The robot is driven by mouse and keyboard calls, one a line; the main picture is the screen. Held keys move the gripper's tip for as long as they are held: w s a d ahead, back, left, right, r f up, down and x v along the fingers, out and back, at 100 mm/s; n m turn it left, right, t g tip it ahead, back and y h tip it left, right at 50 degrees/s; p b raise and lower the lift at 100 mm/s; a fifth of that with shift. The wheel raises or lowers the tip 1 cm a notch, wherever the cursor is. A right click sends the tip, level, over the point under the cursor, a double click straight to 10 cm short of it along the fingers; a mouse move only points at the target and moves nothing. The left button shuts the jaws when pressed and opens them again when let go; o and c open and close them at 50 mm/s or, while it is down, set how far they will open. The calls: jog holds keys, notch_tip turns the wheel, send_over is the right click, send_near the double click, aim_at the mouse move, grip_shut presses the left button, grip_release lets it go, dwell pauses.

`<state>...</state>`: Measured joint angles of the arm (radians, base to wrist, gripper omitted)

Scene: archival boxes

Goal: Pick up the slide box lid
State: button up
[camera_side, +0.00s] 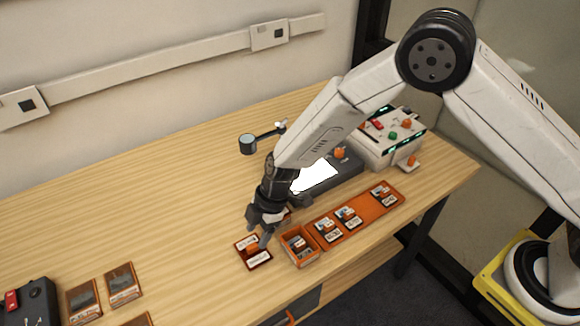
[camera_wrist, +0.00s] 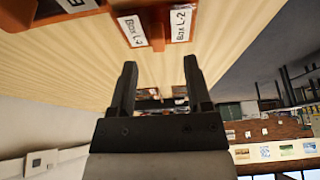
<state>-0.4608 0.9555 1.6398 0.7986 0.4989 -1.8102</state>
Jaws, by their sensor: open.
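The slide box lid (camera_side: 246,241) lies flat on the wooden table, below my gripper in the side view. It is a small reddish-brown plate with white labels and a raised orange grip in its middle. In the wrist view the lid shows at the top edge, partly cut off, with its orange grip (camera_wrist: 155,28) between two labels that read "Box L-2". My gripper (camera_side: 258,232) is tilted over the lid; it also shows in the wrist view (camera_wrist: 159,76), its two fingers apart and nothing between them. Whether a finger touches the lid cannot be told.
An open orange box (camera_side: 301,256) holding slides stands just right of the lid. Beyond it is a long orange tray (camera_side: 365,212) with several slide pieces. A grey device with a lit panel (camera_side: 316,177) stands behind. Brown-framed plates (camera_side: 122,285) lie at the front left. Table left of the lid is clear.

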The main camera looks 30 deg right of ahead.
aim_at(253, 246)
jog(key=shift+x, duration=2.2)
jog(key=shift+w, duration=0.15)
grip_shut()
